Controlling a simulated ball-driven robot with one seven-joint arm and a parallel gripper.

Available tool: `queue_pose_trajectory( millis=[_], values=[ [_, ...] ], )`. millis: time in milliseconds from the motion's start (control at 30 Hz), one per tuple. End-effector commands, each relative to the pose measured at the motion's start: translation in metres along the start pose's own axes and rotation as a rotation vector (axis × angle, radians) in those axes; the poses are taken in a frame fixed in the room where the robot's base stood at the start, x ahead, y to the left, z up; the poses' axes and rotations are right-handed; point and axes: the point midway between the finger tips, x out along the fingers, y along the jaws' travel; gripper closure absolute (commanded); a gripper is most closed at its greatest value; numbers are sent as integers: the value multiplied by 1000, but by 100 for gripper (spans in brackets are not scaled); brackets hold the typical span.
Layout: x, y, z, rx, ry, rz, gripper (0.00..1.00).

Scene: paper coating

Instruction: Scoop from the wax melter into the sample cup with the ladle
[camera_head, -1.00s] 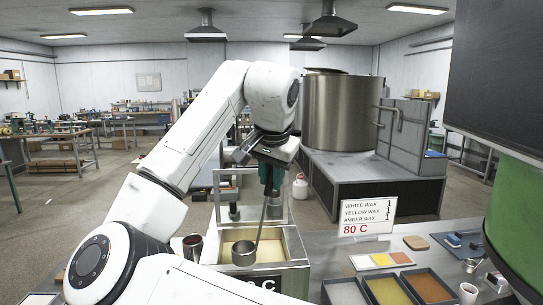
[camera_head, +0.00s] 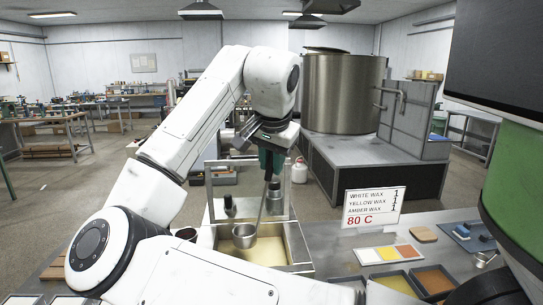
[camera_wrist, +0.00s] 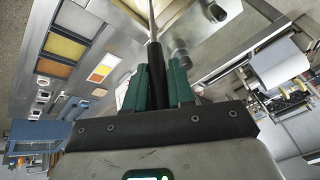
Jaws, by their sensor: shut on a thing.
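My gripper (camera_head: 270,166) is shut on the dark grip of the ladle (camera_head: 244,236), whose thin handle runs down to a round metal bowl. In the wrist view, my green fingers (camera_wrist: 158,88) close around the ladle's dark grip (camera_wrist: 156,66). The bowl is over the pale yellow pool of the wax melter (camera_head: 302,267), near its back left; I cannot tell whether it touches the wax. A small dark-mouthed cup (camera_head: 186,233) stands left of the melter, partly hidden by my arm. I cannot tell whether it is the sample cup.
A sign (camera_head: 373,207) reading 80 C stands right of the melter. A plate of colour swatches (camera_head: 388,254) and an amber tray (camera_head: 432,279) lie farther right. A metal container (camera_head: 275,197) stands behind the pool. My arm covers the bench front.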

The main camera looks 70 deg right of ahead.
Motion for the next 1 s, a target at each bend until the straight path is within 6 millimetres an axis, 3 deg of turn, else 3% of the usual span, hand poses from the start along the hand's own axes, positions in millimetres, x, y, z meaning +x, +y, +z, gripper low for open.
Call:
queue_pose_trajectory(
  millis=[1000],
  values=[
    [52, 12, 22, -1, 1, -1, 100]
  ],
)
